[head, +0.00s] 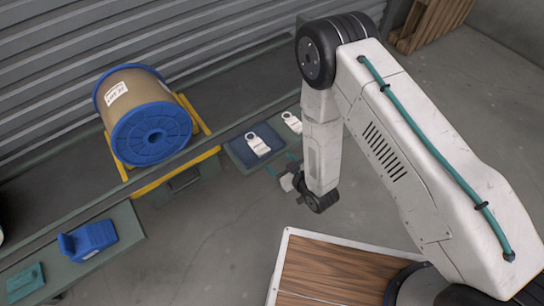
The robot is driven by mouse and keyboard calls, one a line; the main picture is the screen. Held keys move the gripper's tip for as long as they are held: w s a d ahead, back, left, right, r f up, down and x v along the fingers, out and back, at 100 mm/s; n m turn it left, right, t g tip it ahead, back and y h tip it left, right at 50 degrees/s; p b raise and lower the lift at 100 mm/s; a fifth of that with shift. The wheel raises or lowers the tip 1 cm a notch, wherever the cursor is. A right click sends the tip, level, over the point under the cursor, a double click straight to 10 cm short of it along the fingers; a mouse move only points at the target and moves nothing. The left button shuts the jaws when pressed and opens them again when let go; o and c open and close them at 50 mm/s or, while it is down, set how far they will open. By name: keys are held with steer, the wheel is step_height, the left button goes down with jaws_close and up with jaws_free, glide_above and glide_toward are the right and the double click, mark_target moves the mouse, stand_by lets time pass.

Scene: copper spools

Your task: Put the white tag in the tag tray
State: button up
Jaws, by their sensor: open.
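A white tag (258,146) with a ring-shaped end lies on a dark blue pad or shallow tray (240,152) on a grey-green shelf. I cannot tell for certain which surface is the tag tray. My gripper (282,164), with teal fingertips, is open and seems empty. In the picture it is just below and right of the first tag, apart from it; its height above the shelf is hard to judge.
A large spool (150,115) with blue flanges rests in a yellow cradle (197,113) on the bench. A blue tool-like object (90,240) and a small teal block (25,282) sit on a shelf at lower left. Grey floor (210,240) is clear below the gripper.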

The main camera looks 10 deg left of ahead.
steer(key=w+d+r+m+h, duration=0.15)
steer(key=w+d+r, duration=0.25)
steer(key=r, duration=0.4)
steer(key=w+d+r+m+h, duration=0.1)
steer(key=w+d+r+h, duration=0.25)
steer(key=r, duration=0.45)
steer(key=w+d+r+m+h, duration=0.1)
steer(key=w+d+r, duration=0.35)
steer(key=r, duration=0.35)
steer(key=s+d+r+m+g+h, duration=0.2)
steer(key=s+d+r, duration=0.1)
steer(key=d+r, duration=0.6)
steer(key=s+d+r+m+g+h, duration=0.1)
steer(key=s+d+r+g+h, duration=0.1)
steer(key=s+d+r, duration=0.6)
steer(key=s+d+r+m+g, duration=0.1)
steer(key=s+d+r, duration=0.2)
steer(key=s, duration=0.7)
steer(key=s+d+r+m+g, duration=0.2)
steer(key=s+r, duration=0.5)
steer(key=s, duration=0.4)
steer(key=shift+s+d+r+g, duration=0.2)
steer(key=shift+d+g, duration=0.1)
steer(key=shift+d, duration=0.3)
steer(key=shift+m, duration=0.25)
